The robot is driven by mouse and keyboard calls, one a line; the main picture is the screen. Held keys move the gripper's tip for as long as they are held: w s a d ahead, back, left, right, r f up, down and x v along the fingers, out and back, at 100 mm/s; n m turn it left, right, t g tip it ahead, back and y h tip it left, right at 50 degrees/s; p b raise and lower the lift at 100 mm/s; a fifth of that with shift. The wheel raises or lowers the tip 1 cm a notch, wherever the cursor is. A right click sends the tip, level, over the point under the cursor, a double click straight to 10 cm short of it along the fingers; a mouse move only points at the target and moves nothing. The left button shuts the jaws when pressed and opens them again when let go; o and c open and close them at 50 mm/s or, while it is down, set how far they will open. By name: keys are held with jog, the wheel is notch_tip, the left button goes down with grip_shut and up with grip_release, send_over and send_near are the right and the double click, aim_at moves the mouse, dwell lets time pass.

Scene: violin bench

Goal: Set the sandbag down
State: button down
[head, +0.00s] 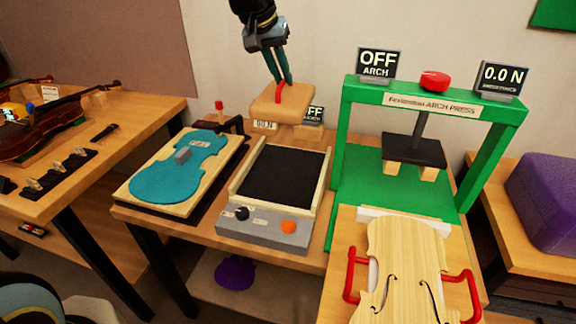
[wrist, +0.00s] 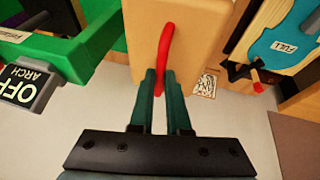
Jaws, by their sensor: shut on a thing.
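The tan, pillow-like block with a red strap handle, which I take to be the sandbag (head: 296,101), is at the back of the middle bench in the head view. It fills the top middle of the wrist view (wrist: 145,40). My gripper (head: 281,83) points down from above and is shut on the red handle; its teal fingers (wrist: 160,75) pinch the handle in the wrist view. The sandbag appears to hang level near the bench's back edge. I cannot tell whether its underside touches anything.
A grey device with a black bed (head: 283,177) stands in front of the sandbag. A teal violin-shaped plate (head: 180,168) lies left on a board. A green arch press (head: 343,150) stands right, with a pale violin body (head: 408,255) in front.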

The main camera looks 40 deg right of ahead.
jog(key=shift+w+d+f+b, duration=0.15)
jog(key=shift+d+f+b, duration=0.05)
jog(key=shift+f+b, duration=0.25)
jog(key=shift+a+f, duration=0.1)
jog(key=shift+a, duration=0.1)
jog(key=shift+f+b, duration=3.7)
jog(key=shift+f, duration=5.65)
jog(key=shift+f, duration=0.1)
jog(key=c, duration=0.9)
grip_release()
